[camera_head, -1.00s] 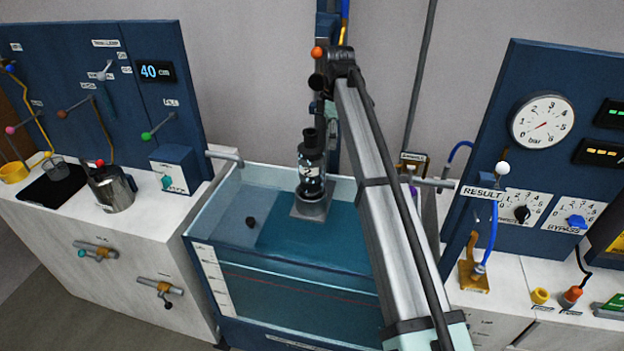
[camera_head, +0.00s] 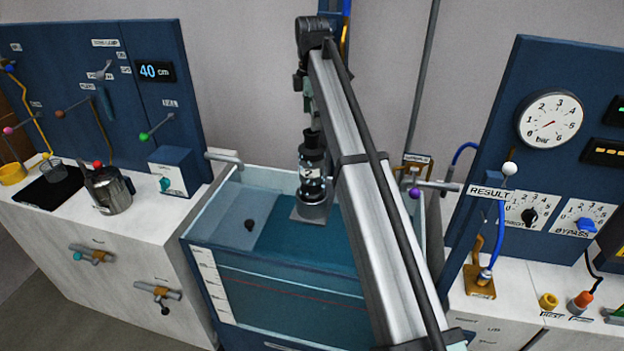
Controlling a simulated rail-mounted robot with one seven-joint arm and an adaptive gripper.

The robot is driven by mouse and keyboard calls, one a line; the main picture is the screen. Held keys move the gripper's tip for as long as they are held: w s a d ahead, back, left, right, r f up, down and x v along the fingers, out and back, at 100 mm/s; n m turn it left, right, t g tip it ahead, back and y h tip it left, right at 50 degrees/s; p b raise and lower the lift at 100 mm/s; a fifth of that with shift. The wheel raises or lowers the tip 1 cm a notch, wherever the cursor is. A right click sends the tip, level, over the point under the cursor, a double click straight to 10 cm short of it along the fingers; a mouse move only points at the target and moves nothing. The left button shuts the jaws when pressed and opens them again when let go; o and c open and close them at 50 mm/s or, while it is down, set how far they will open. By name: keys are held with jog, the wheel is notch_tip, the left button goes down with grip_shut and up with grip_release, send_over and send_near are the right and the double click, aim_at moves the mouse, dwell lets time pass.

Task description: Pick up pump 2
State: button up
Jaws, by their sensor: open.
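A dark cylindrical unit with a black top and a clear, marked middle (camera_head: 312,166) stands upright on a grey base in the water tank (camera_head: 201,235). It is the only pump-like thing I can make out, and I cannot read a number on it. My arm reaches up from the lower right, and its far end bends down at the top. My gripper (camera_head: 302,90) is small, partly hidden by the arm, and appears above the unit's top, apart from it. It is open and I see nothing in it. My arm covers the right part of the tank.
A metal jug (camera_head: 107,190) and a blue box (camera_head: 174,172) stand on the left counter. A pipe (camera_head: 224,157) juts over the tank's left rim. A small dark object (camera_head: 249,224) is in the tank.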

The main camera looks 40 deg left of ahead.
aim_at(312, 149)
jog(key=shift+f+p, duration=2.05)
jog(key=shift+f, duration=3.15)
jog(key=c, duration=1.5)
jog(key=shift+r, duration=0.15)
jog(key=shift+c, duration=1)
